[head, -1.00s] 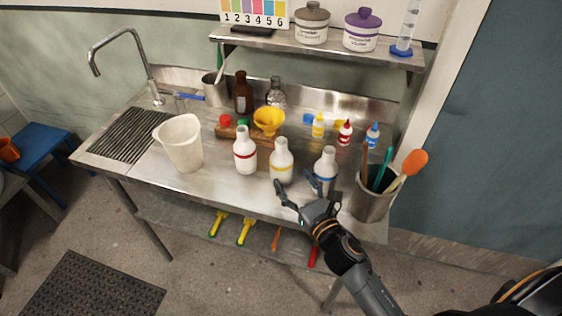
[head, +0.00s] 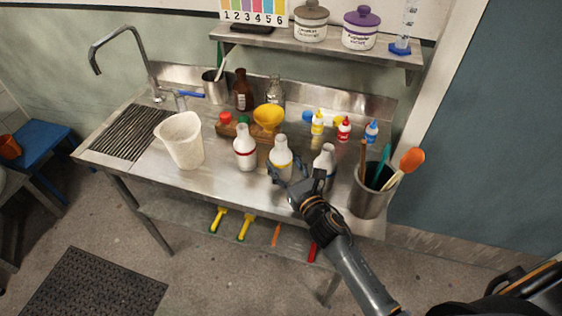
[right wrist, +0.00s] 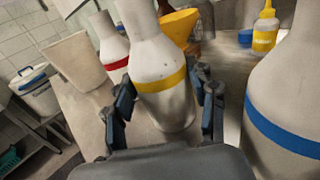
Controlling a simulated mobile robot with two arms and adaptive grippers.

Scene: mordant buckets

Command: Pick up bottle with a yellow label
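The white bottle with a yellow label band (head: 281,152) stands upright on the steel counter, between the red-band bottle (head: 245,150) and the blue-band bottle (head: 324,158). In the right wrist view the yellow-band bottle (right wrist: 158,82) fills the middle. My right gripper (head: 288,172) is at this bottle, its fingers open on either side of the lower body. In the wrist view the fingers (right wrist: 163,110) flank it, and I see no firm closing. My left gripper is not in view.
The blue-band bottle (right wrist: 288,115) stands close to the right finger. A white jug (head: 182,142) is at left, and a steel pot of tools (head: 369,197) is at right. A yellow funnel (head: 268,120) and small dropper bottles stand behind. A shelf (head: 320,47) hangs above.

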